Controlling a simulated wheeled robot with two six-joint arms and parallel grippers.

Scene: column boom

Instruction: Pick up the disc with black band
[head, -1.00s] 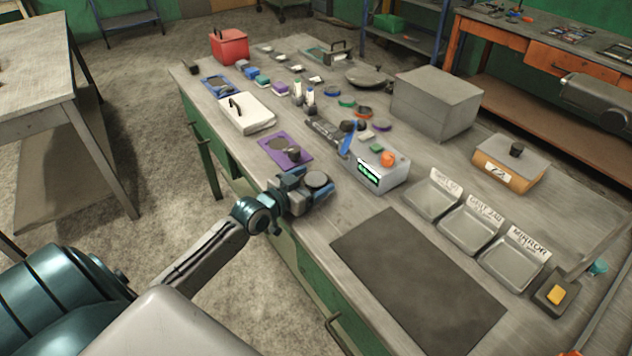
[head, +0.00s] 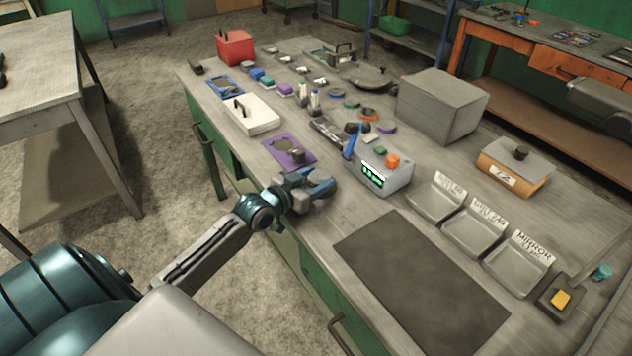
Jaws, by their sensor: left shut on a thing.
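My left gripper (head: 320,186) is above the near left edge of the workbench, just in front of the purple mat. It is shut on a round, flat grey disc (head: 320,177). The fingers hide much of its rim, so I cannot make out the band's colour. Other small discs with coloured bands lie in a row further back: a blue one (head: 337,93), an orange one (head: 369,114) and a purple one (head: 386,127). My right gripper is not in view.
The purple mat (head: 278,148) has a dark round piece on it. A grey box with a green display (head: 384,179) stands right of my gripper. A dark mat (head: 420,280) lies bare in front. Labelled metal trays (head: 472,229) stand at right.

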